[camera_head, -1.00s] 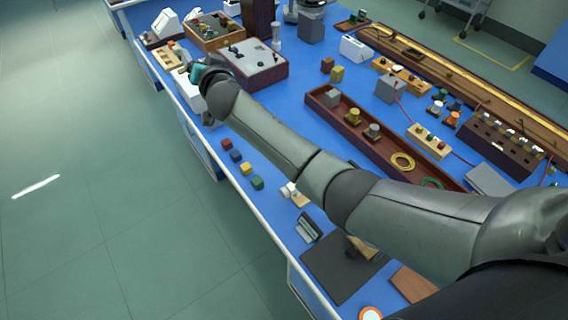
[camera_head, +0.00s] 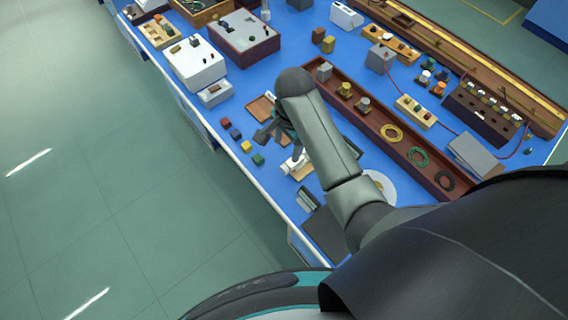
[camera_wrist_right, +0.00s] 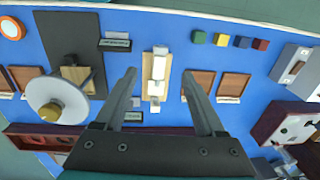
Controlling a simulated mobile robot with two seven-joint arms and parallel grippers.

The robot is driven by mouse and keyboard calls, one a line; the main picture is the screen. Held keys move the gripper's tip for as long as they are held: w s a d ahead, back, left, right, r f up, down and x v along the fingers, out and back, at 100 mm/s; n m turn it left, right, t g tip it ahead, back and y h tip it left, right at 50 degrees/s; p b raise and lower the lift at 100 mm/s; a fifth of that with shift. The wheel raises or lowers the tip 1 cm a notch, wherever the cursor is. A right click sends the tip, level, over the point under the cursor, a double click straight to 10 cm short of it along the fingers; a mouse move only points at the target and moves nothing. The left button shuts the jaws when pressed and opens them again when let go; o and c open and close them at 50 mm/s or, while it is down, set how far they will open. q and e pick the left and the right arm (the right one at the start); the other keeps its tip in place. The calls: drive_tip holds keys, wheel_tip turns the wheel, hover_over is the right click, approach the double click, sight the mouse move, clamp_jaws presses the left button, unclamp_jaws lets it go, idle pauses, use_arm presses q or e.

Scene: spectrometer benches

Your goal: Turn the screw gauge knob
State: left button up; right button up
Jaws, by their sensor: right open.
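What looks like the screw gauge (camera_wrist_right: 157,68) is a white instrument on a narrow wooden base, in the upper middle of the right wrist view. In the head view, the white instrument (camera_head: 295,163) lies on the blue bench, just beside my right gripper (camera_head: 276,136). In the wrist view, the two fingers of my right gripper (camera_wrist_right: 159,76) are spread apart, one on each side of the gauge, with nothing held between them. I cannot tell their height above it. The gauge's knob is too small to make out. My left gripper is not in view.
A white disc with a brass knob (camera_wrist_right: 57,103) stands left of the gauge in the wrist view. Small colored cubes (camera_wrist_right: 221,39) sit to the right. A long wooden tray (camera_head: 437,178) lies behind my forearm. Brown plates (camera_wrist_right: 233,86) flank the gauge.

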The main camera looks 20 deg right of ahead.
sight(284, 168)
drive_tip(key=f+b, duration=0.1)
drive_tip(key=f, duration=0.3)
drive_tip(key=f+b, duration=0.1)
drive_tip(key=f, duration=0.4)
drive_tip(key=w+f+b, duration=0.1)
drive_tip(key=f, duration=0.4)
drive_tip(key=shift+w+a+b, duration=0.1)
drive_tip(key=shift+a+b, duration=0.1)
drive_tip(key=shift+b, duration=0.15)
drive_tip(key=shift+c, duration=0.4)
clamp_jaws()
